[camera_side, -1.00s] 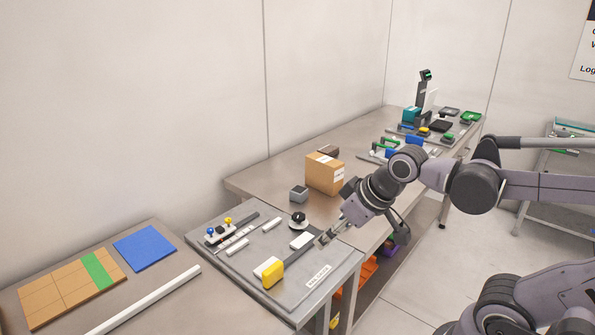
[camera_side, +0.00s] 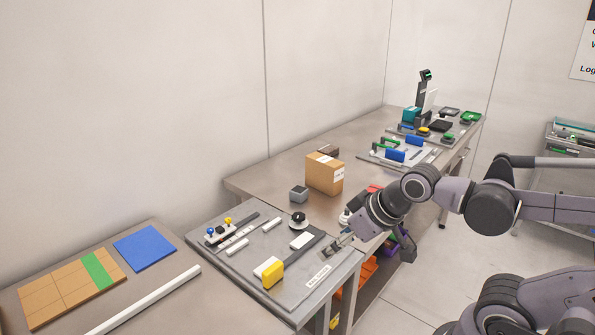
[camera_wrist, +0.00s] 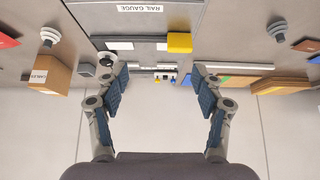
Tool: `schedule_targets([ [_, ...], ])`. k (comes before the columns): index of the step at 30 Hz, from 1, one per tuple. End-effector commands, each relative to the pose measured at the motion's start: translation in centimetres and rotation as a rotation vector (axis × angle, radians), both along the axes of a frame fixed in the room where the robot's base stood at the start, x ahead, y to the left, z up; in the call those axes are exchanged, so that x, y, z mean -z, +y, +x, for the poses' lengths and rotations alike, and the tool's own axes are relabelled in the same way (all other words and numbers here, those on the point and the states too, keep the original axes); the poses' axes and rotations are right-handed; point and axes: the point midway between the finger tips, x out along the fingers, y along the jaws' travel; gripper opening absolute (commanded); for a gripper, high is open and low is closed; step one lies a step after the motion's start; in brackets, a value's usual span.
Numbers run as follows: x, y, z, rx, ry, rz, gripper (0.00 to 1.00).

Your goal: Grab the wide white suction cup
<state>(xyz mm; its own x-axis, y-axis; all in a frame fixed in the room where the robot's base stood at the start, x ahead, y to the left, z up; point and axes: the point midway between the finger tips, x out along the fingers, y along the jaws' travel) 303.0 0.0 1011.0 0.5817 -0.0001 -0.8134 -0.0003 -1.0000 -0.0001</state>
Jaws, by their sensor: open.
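A wide white disc with a black top (camera_side: 299,222) sits on the grey tray (camera_side: 225,222); it also shows at the left in the wrist view (camera_wrist: 107,60). A white ribbed cup-like piece (camera_wrist: 48,35) stands outside the tray at the upper left of the wrist view, and a greyer one (camera_wrist: 277,30) stands at the upper right. I cannot tell for sure which is the wide white suction cup. My gripper (camera_side: 337,244) is over the tray's right front edge, apart from the disc. In the wrist view my gripper (camera_wrist: 161,75) is open and empty.
A yellow block (camera_side: 273,274), white bars and small knobs lie on the tray. A cardboard box (camera_side: 325,174) and small grey box (camera_side: 299,193) stand behind it. A blue mat (camera_side: 144,248) and brown board (camera_side: 72,282) lie left. Bare bench shows right of the small grey box.

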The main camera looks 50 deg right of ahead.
Motion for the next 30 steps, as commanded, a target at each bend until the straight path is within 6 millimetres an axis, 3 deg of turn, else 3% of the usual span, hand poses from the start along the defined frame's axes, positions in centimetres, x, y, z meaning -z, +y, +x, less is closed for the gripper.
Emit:
schedule_targets([
  [8, -0.3, -0.3, 0.3, 0.017, 0.009, 0.005, 0.68],
  [13, -1.6, -2.1, 2.3, 0.119, 0.064, 0.038, 0.68],
  [22, -3.2, -8.1, 7.5, 0.405, 0.21, 0.132, 0.68],
  [30, -2.3, -14.8, 11.6, 0.669, 0.333, 0.218, 0.68],
])
